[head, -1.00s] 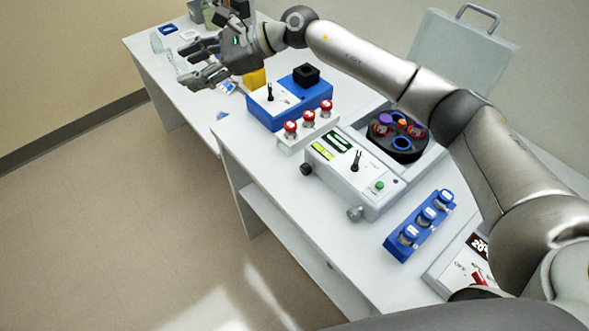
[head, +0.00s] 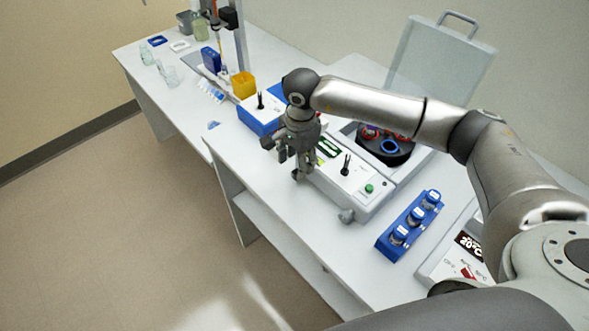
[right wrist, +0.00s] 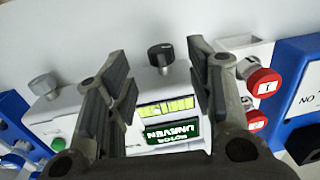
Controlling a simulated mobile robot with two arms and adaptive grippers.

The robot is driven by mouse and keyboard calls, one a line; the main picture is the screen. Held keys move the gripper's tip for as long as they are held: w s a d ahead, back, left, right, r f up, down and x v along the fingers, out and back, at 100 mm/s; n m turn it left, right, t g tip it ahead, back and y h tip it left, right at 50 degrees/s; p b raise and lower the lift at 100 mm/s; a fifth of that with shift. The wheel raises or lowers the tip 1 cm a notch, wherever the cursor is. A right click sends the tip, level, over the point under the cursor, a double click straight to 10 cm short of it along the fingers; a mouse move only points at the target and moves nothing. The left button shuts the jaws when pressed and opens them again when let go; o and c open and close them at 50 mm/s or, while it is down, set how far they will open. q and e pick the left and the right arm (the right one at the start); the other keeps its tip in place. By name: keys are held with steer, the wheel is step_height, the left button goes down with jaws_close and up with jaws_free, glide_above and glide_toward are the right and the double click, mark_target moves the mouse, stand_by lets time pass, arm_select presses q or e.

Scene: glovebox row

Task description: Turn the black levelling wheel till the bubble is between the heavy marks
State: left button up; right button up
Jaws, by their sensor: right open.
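The black levelling wheel (right wrist: 161,56) is on the front of the white centrifuge (right wrist: 75,108), seen in the right wrist view. My right gripper (right wrist: 156,66) is open, with one finger to each side of the wheel in that view; I see no contact. In the head view my right gripper (head: 292,163) points down at the centrifuge's front left corner (head: 318,176) and largely covers the wheel. The yellow-green level vial (right wrist: 166,109) shows dark marks between my fingers; the bubble's exact place is too small to tell. My left gripper is not in view.
A grey knob (head: 346,216) is at the centrifuge's other front corner, near a green button (head: 369,188). A blue rack of vials (head: 383,245) stands right. Red-capped vials (right wrist: 263,82) and a blue device (right wrist: 297,62) are close beside my gripper. The floor in front is clear.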

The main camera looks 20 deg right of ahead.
mark_target(293, 172)
steer(key=shift+w+a+f+p, duration=0.1)
steer(key=shift+f+p, duration=0.2)
steer(key=shift+f, duration=1.1)
steer(key=shift+w+f+p, duration=0.1)
steer(key=shift+f+p, duration=0.2)
steer(key=shift+f, duration=1.05)
steer(key=c, duration=1)
steer(key=shift+w+f+g+b, duration=0.15)
steer(key=shift+g+b, duration=0.25)
steer(key=shift+b, duration=0.3)
steer(key=shift+c, duration=0.2)
steer(key=g+b, duration=0.1)
steer(key=b, duration=0.1)
steer(key=g+h+b, duration=0.1)
steer(key=g+b, duration=0.1)
steer(key=b, duration=0.1)
steer(key=g+b, duration=0.1)
steer(key=b, duration=0.2)
steer(key=shift+w+a+f+h, duration=0.15)
steer(key=shift+w+h, duration=0.1)
steer(key=shift+h, duration=0.15)
steer(key=shift+g+b, duration=0.8)
steer(key=shift+b, duration=0.2)
steer(key=shift+r+h, duration=0.2)
steer(key=shift+h, duration=0.1)
